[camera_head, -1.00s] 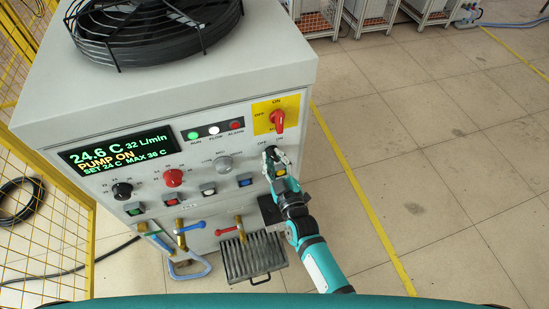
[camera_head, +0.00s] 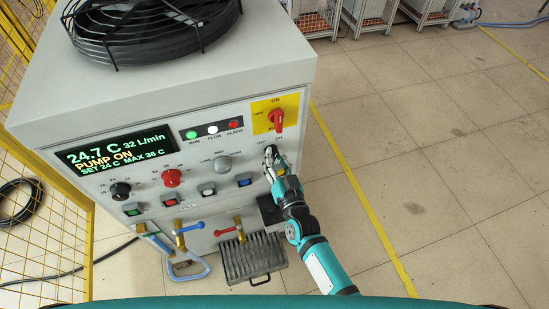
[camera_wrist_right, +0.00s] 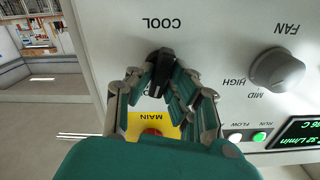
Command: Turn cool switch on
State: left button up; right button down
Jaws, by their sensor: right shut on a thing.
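The cool switch (camera_wrist_right: 161,68) is a black knob under the word COOL, seen upside down in the right wrist view. It sits on the light grey front panel of the cooling unit (camera_head: 200,147). My right gripper (camera_wrist_right: 162,84) has its fingers on both sides of the knob and is shut on it. In the head view the right gripper (camera_head: 271,154) is at the panel's right side, below the red main switch (camera_head: 277,118), and covers most of the knob. The knob's exact setting is hard to read. My left gripper is not in view.
A grey fan knob (camera_wrist_right: 276,70) is beside the cool switch. The display (camera_head: 122,149) reads 24.7 C and PUMP ON. Valves with blue and red handles (camera_head: 187,228) and a grey grille (camera_head: 253,257) are low on the front. Open floor lies to the right.

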jog(key=shift+f+m, duration=0.1)
jog(key=shift+m, duration=1.1)
jog(key=c, duration=1.3)
grip_release()
jog(key=v, duration=1.2)
jog(key=shift+d, duration=0.1)
